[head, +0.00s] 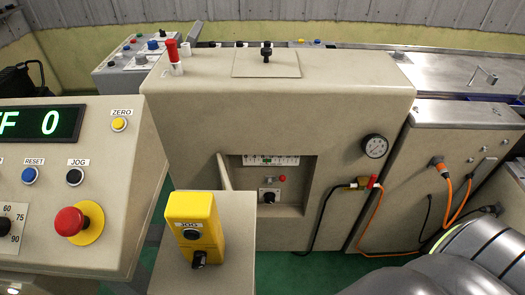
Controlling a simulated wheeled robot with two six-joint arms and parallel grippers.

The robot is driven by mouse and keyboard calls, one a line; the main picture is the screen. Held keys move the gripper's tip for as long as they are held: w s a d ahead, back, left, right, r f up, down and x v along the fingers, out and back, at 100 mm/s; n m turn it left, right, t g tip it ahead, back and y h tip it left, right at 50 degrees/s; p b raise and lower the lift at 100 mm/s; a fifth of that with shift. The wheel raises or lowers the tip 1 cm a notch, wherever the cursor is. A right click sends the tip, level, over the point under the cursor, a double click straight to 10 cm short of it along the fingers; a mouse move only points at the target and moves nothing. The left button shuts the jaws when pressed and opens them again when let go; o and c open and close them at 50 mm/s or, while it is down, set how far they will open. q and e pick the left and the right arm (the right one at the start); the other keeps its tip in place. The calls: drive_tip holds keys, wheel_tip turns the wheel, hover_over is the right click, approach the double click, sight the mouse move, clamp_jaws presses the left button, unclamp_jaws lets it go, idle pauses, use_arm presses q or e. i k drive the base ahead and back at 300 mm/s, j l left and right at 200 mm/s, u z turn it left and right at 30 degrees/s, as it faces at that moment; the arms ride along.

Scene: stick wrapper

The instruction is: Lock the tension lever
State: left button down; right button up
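No lever in view is labelled as the tension lever, so I cannot tell for sure which one it is. A red-topped handle (172,55) stands upright at the top left of the large beige machine housing (290,105). A small black knob (266,52) stands on a plate on top of the same housing. A small red lever (373,181) sits on a yellow fitting at the housing's lower right, where a hose joins. Neither gripper shows. Smooth grey parts at the bottom right look like my own arm.
A control panel (100,200) with a red stop button (70,221) fills the left. A yellow JOG box (193,225) stands on a beige pedestal in front of the housing. Orange and black cables hang at the right.

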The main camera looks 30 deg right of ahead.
sight(282, 178)
drive_tip(key=z, duration=1)
